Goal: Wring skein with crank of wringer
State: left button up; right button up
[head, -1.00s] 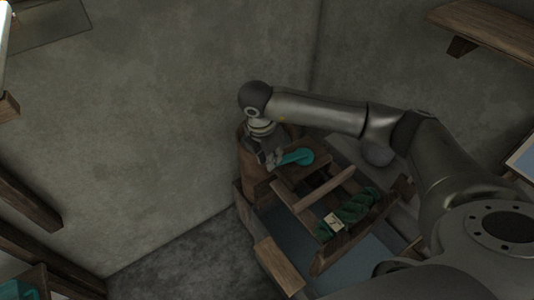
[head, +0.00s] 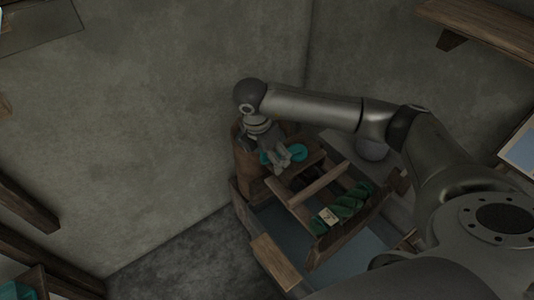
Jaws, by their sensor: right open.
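A twisted dark green skein (head: 350,202) lies across the wooden frame of what looks like the wringer (head: 320,185). A pale tag (head: 328,217) sits at the skein's lower end. My right gripper (head: 284,163) reaches down over the frame's far left end and is open. It is in front of a teal thing (head: 298,152) and hides its middle; I cannot tell whether they touch or what the teal thing is. I cannot make out the crank for certain. My left gripper is not in view.
A brown wooden tub (head: 247,160) stands close left of my right gripper, by the wall. A wooden shelf (head: 490,25) juts out at the upper right. A plank end (head: 275,262) sticks out at the front. The floor (head: 180,262) at left is clear.

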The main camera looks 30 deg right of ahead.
notch_tip(320, 180, up, 8)
jog(key=p, duration=0.4)
jog(key=shift+p, duration=0.3)
